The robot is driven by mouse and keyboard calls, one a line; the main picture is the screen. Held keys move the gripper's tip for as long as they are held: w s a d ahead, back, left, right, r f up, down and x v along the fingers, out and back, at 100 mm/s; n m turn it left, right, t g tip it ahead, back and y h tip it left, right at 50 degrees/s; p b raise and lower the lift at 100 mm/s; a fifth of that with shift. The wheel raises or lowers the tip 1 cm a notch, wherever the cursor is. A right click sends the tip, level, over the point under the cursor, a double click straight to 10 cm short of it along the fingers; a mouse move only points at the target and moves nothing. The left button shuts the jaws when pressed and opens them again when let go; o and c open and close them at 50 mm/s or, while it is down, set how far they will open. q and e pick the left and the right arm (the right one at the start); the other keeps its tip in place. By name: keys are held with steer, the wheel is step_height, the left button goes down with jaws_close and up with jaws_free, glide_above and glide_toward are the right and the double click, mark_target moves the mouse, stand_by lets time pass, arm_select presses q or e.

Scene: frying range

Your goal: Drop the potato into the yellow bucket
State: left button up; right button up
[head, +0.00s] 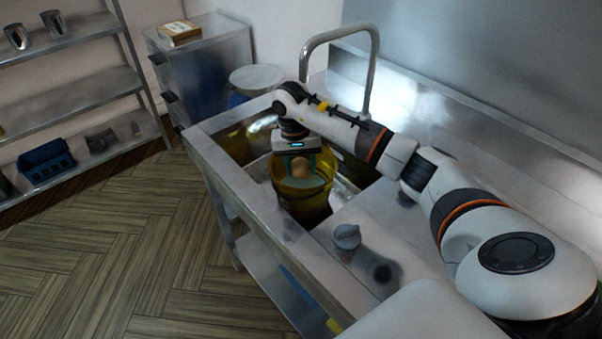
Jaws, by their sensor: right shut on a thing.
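The yellow bucket (311,204) stands upright in the metal sink basin, in the middle of the head view. My right gripper (300,170) points down over the bucket's mouth. It is shut on the potato (302,168), a small round brown thing between its fingers. The potato shows against the inside of the bucket; I cannot tell how far it is below the rim. My left gripper is not in view.
The sink's metal rim (232,178) surrounds the bucket, and a curved faucet (341,33) rises behind it. A small grey cup-like object (346,237) stands on the counter in front. Shelves (75,98) stand at the left; the wooden floor (110,245) is clear.

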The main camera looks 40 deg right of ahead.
mark_target(298, 164)
steer(key=shift+f+p, duration=0.4)
steer(key=shift+f, duration=1.85)
steer(key=o, duration=1)
steer(key=shift+s, duration=0.1)
steer(key=shift+o, duration=0.2)
steer(key=shift+a, duration=0.1)
steer(key=r+b, duration=0.1)
steer(key=r, duration=0.6)
steer(key=w+a+r+b, duration=0.1)
steer(key=r, duration=0.2)
steer(key=shift+r+b, duration=0.35)
steer(key=shift+r, duration=0.6)
